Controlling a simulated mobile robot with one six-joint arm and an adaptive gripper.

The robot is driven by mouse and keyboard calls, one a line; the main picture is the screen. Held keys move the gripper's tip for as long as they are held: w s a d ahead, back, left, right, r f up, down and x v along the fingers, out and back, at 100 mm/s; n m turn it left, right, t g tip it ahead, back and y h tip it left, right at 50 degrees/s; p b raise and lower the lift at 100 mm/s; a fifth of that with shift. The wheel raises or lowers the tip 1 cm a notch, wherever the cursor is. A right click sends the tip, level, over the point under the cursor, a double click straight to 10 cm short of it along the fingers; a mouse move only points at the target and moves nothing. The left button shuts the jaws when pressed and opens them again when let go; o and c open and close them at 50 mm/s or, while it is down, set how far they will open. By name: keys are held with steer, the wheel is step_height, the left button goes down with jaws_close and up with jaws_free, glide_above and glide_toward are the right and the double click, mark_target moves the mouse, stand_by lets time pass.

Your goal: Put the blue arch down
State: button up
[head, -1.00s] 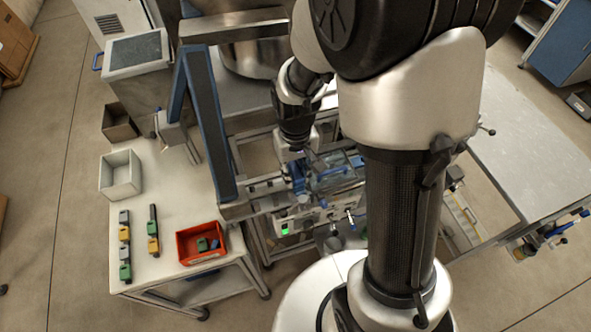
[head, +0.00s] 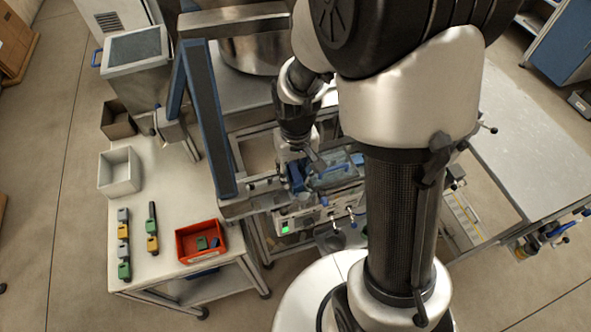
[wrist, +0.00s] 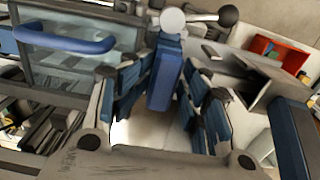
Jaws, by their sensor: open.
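My gripper (wrist: 168,98) is open, with blue-padded fingers on both sides of an upright blue piece (wrist: 164,76).
A machine (head: 290,222) with a green-lit display stands under my gripper. To the left, a white table (head: 175,195) holds an open red bin (head: 184,249), a pale box (head: 120,173) and several small coloured blocks (head: 124,250). A blue-sided frame (head: 208,125) stands close left of my arm.

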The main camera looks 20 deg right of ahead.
mark_target(296, 171)
steer(key=shift+r, duration=0.1)
steer(key=shift+r+p, duration=0.4)
steer(key=shift+p, duration=0.05)
step_height(296, 171, up, 12)
steer(key=p, duration=0.2)
steer(key=s+r+t, duration=0.4)
steer(key=s+r, duration=0.6)
steer(key=s, duration=0.5)
steer(key=shift+r+t, duration=0.3)
steer(key=shift+r, duration=0.05)
step_height(296, 171, down, 18)
steer(key=b, duration=1.9)
steer(key=shift+f, duration=0.25)
